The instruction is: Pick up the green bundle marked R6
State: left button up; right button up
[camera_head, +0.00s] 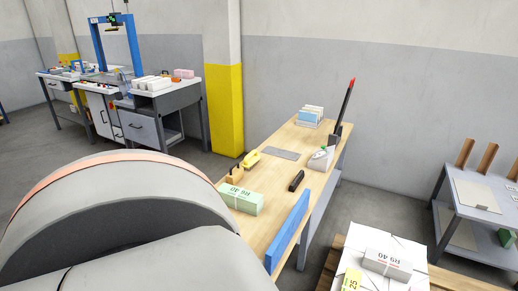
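A green bundle (241,199) with a pale strap lies on the near left part of the wooden workbench (262,224). Its printed label appears upside down and looks like "R6 40". A large grey link of my own arm fills the lower left and comes close to the bundle in the picture. I cannot tell whether they touch. Neither gripper shows in this view.
A blue board (288,232) stands along the bench's right edge. A yellow tool (251,159), a dark object (296,181) and a white dispenser (321,159) share the bench. A white bundle (388,264) lies on a stack at lower right. A yellow-grey pillar (224,110) stands behind.

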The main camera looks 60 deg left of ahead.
aim_at(249, 202)
jog(key=k+u, duration=0.1)
jog(key=u, duration=2)
jog(key=z, duration=0.5)
jog(key=i+j+z, duration=0.1)
jog(key=z, duration=0.4)
jog(key=j+z, duration=0.2)
jog(key=z, duration=0.3)
jog(key=j, duration=1.75)
